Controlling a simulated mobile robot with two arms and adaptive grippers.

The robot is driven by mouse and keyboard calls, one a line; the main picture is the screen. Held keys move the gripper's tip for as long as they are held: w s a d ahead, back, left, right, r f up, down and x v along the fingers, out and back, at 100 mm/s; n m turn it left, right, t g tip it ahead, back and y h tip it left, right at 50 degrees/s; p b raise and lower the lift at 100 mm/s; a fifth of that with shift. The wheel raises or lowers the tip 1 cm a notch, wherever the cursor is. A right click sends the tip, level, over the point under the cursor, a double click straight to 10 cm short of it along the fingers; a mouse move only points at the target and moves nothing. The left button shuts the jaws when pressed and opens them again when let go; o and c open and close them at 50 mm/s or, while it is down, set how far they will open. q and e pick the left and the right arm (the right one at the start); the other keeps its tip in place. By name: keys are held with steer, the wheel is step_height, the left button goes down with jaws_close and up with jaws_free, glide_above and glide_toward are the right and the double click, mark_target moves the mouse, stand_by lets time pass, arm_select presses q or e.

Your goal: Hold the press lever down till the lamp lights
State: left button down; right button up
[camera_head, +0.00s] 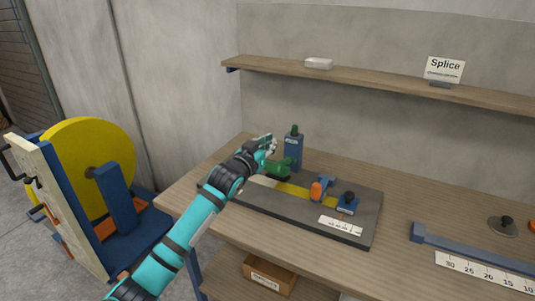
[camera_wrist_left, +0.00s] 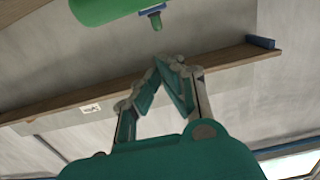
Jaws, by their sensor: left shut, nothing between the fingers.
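The press has a blue upright post (camera_head: 293,153) on a dark base plate (camera_head: 255,207) on the bench. A dark green part (camera_head: 281,169), seemingly the press lever, reaches out from the post's left side. A small green piece (camera_head: 295,130) tops the post, perhaps the lamp; I cannot tell whether it is lit. My left gripper (camera_head: 270,143) is just left of the post's top, above the green part; contact is unclear. In the left wrist view its fingertips (camera_wrist_left: 168,66) meet, empty. A green rounded part (camera_wrist_left: 105,8) shows at that view's top. My right gripper is out of view.
An orange piece (camera_head: 316,191) and a blue block with a dark knob (camera_head: 348,203) stand on the base plate. A blue bar (camera_head: 470,248) and scale lie right. A shelf (camera_head: 380,83) runs behind. A yellow reel (camera_head: 90,160) stands left of the bench.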

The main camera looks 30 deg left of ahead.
mark_target(268, 164)
arm_select(q)
steer(key=f, duration=0.2)
steer(key=shift+s+f+p, duration=0.2)
steer(key=shift+f+p, duration=0.15)
steer(key=shift+p, duration=0.05)
steer(key=shift+s+f, duration=0.25)
steer(key=shift+f, duration=0.25)
